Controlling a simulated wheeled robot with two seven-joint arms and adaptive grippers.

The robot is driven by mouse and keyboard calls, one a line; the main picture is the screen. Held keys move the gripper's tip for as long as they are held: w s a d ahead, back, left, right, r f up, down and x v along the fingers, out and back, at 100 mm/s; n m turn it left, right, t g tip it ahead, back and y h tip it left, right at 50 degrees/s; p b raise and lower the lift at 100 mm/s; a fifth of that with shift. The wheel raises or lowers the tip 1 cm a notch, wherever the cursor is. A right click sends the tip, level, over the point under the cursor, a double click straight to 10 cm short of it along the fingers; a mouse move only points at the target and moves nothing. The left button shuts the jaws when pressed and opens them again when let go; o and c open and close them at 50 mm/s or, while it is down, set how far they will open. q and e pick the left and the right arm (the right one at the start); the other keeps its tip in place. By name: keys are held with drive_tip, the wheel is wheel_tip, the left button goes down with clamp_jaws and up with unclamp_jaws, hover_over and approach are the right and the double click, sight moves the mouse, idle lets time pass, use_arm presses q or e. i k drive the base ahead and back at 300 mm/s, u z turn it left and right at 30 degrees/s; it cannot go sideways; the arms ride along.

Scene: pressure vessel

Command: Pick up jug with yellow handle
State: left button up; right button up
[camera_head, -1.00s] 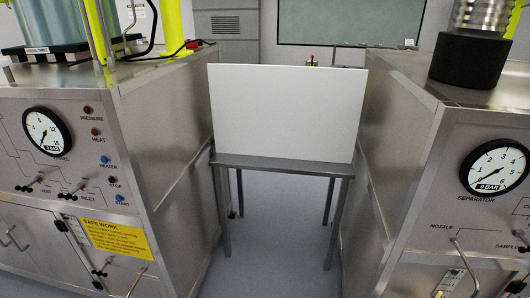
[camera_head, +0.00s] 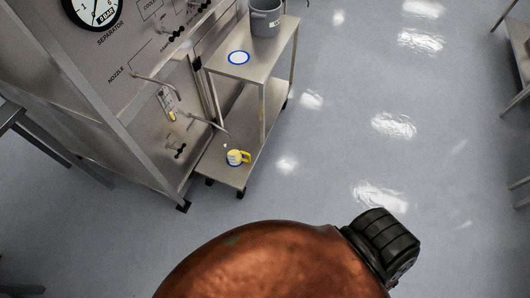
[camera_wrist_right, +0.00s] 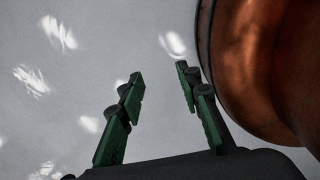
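The jug with the yellow handle (camera_head: 235,157) is small in the head view. It stands on the lower shelf of a metal cart, near the shelf's front end, with the handle on its right side. A thin nozzle tube from the separator panel ends near it. My right gripper (camera_wrist_right: 159,72) shows only in the wrist view. Its green-padded fingers are apart with nothing between them, and plain grey floor lies beyond. The jug is not in the wrist view. My left gripper is in neither current view.
The cart's upper shelf (camera_head: 250,62) holds a grey bucket (camera_head: 266,18) and a blue-rimmed white disc (camera_head: 239,58). The steel separator cabinet (camera_head: 110,110) with a gauge stands left of the cart. Open floor (camera_head: 340,130) lies to the right. Other metal furniture edges the far right.

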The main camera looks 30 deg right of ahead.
sight(234, 151)
drive_tip(key=z, duration=0.25)
drive_tip(key=k, duration=1)
drive_tip(key=u, duration=0.3)
drive_tip(key=i, duration=0.55)
drive_tip(key=z, duration=0.25)
